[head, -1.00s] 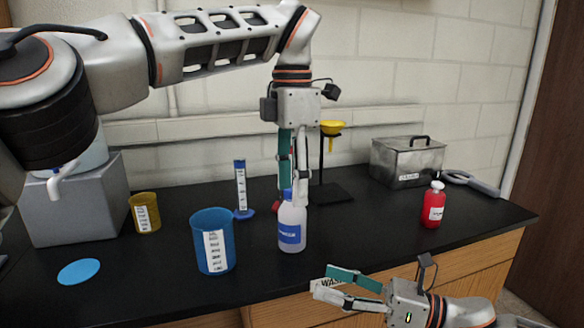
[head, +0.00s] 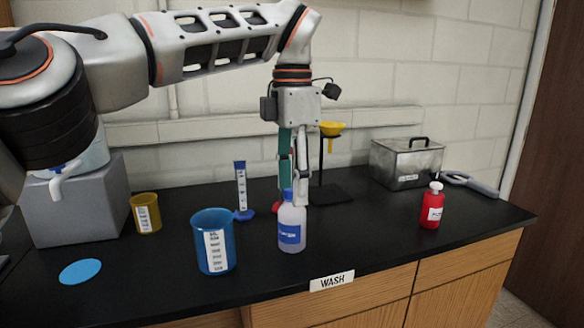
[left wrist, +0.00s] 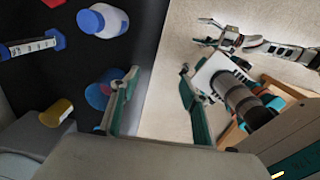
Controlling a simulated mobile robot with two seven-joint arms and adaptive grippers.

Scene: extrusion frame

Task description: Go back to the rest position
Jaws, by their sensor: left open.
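My left gripper (head: 293,195) hangs fingers-down over the black bench in the head view. It is open and empty; the left wrist view shows its two green-backed fingers (left wrist: 158,78) spread wide, with the bench edge and floor between them. In the head view it overlaps the blue-capped wash bottle (head: 291,228), but in the left wrist view the bottle (left wrist: 103,20) stands apart, beyond the left finger. My right gripper is out of the head view. In the left wrist view it shows small at the upper right (left wrist: 218,38), its jaw state unclear.
A blue beaker (head: 213,245), yellow beaker (head: 146,214), graduated cylinder (head: 241,190) and blue disc (head: 80,271) stand or lie left. A yellow funnel on its stand (head: 331,130), metal box (head: 406,162) and red bottle (head: 433,207) are right. A WASH label (head: 332,282) marks the front edge.

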